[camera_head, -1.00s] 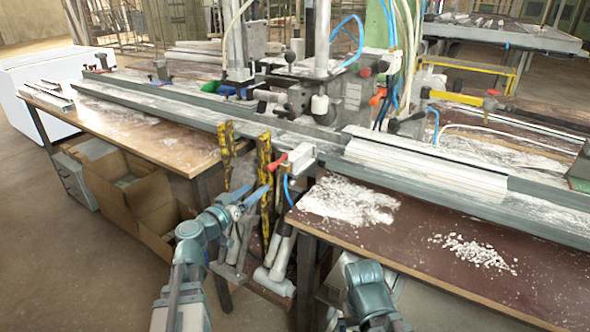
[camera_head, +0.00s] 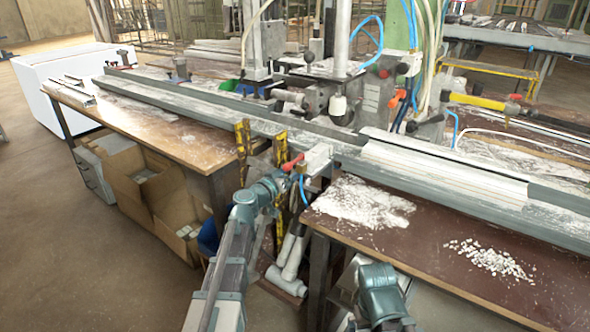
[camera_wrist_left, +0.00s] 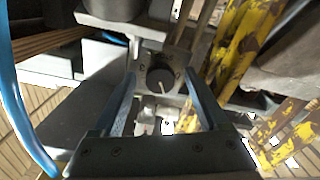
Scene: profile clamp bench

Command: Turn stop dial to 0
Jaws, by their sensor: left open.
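The stop dial (camera_wrist_left: 160,77) is a dark round knob on a grey plate in the left wrist view, with small marks around it. A pale pointer line on it points down, slightly right in that picture; I cannot read the marks. My left gripper (camera_wrist_left: 160,95) is open, with one finger on each side of the dial; whether they touch it is unclear. In the head view my left gripper (camera_head: 283,181) is at the bench front below the red lever (camera_head: 292,163), and the dial cannot be made out. My right gripper is out of view.
A blue hose (camera_wrist_left: 20,100) curves down the left there. The brown bench top (camera_head: 440,230) with white chips lies to the right.

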